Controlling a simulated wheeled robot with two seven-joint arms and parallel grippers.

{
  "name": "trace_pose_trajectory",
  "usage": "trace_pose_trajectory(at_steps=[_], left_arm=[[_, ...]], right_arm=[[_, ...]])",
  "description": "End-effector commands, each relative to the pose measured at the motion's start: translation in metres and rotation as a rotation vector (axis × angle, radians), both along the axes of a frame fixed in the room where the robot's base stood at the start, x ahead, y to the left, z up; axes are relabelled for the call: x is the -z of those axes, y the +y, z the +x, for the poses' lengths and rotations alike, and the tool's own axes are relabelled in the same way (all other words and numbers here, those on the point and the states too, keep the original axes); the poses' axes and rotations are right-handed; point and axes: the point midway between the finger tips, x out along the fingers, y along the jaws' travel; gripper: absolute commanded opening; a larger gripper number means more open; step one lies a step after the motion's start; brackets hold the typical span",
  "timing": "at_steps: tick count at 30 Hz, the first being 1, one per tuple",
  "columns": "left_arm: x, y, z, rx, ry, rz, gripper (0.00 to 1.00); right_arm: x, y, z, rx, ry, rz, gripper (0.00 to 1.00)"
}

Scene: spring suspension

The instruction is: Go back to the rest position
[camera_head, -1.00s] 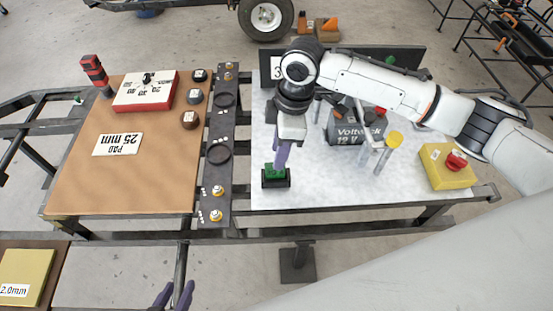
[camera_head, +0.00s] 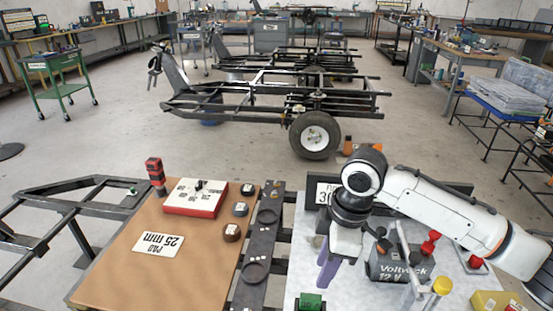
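My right gripper (camera_head: 326,276) points down over the white work surface, its purple fingers seen nearly edge-on, so the gap between them cannot be judged. Nothing can be made out in it. It is above and beyond a green block (camera_head: 311,300) at the bottom edge, apparently apart from it. My white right arm reaches in from the right, over a battery marked 12 V (camera_head: 399,266). My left gripper is not in view.
A brown board (camera_head: 140,272) on the left holds a red-and-white dial box (camera_head: 196,198) and a 25 mm pad card (camera_head: 158,243). A dark strip (camera_head: 262,240) divides the surfaces. A wheeled frame (camera_head: 270,95) stands behind on open floor.

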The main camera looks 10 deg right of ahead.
Motion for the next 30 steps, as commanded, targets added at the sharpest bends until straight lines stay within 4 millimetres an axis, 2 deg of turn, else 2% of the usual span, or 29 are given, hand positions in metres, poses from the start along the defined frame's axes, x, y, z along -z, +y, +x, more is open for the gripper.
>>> trace_pose_trajectory(at_steps=[5, 9, 12, 16, 20, 30], left_arm=[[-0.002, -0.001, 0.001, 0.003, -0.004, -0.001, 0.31], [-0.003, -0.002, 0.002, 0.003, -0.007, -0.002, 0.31], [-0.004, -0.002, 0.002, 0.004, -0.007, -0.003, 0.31], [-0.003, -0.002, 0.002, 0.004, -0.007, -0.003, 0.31], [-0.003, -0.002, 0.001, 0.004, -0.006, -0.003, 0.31], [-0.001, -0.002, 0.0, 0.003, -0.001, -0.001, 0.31]], right_arm=[[0.025, 0.026, -0.021, -0.005, -0.006, 0.042, 0.32], [0.053, 0.061, -0.052, 0.039, -0.029, 0.124, 0.32], [0.067, 0.078, -0.073, 0.114, -0.05, 0.189, 0.32], [0.079, 0.086, -0.098, 0.261, -0.072, 0.259, 0.32], [0.09, 0.073, -0.121, 0.456, -0.088, 0.296, 0.32], [0.115, -0.013, -0.186, 0.933, -0.123, 0.199, 0.32]])
